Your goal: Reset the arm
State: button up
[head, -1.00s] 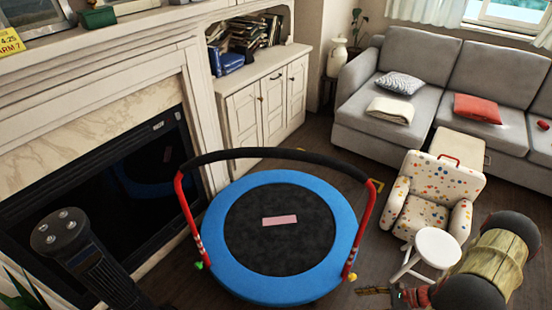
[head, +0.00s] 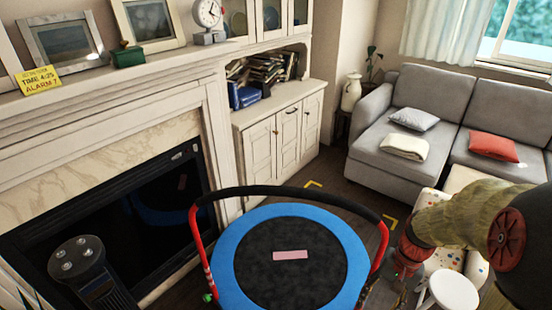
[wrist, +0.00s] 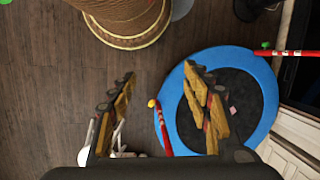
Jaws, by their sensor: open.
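My arm (head: 455,215) reaches in from the right edge of the head view, in front of the patterned armchair and part of the sofa. Its olive link and dark red joint show large and near the camera. The far end of the arm hangs by the trampoline's right side there, and its fingers are hard to make out. In the wrist view my gripper (wrist: 159,70) is open, with two yellow and dark fingers spread wide. Nothing is between the fingers but a view of the wooden floor and the trampoline's edge.
A blue trampoline (head: 235,262) with a red and black handlebar stands on the floor; it also shows in the wrist view (wrist: 180,95). A fireplace mantel (head: 120,85) is on the left, a white cabinet (head: 262,150) behind. A white stool (head: 452,290) stands at lower right. A round woven object (wrist: 125,15) is near the wrist.

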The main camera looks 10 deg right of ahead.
jog(key=s+a+r+n+t+h+p, duration=0.1)
jog(key=a+r+n+t, duration=0.2)
jog(key=a+r, duration=0.4)
jog(key=s+a+r+n+t+h+p, duration=0.1)
jog(key=a+r+n, duration=0.4)
jog(key=r, duration=1.1)
jog(key=a+t+p, duration=0.1)
jog(key=a+t, duration=0.1)
jog(key=a, duration=0.1)
jog(key=shift+s+a+r+t+h, duration=0.25)
jog(key=shift+s+r+t+h, duration=0.05)
jog(key=shift+s+t+h, duration=0.1)
dwell(0.3)
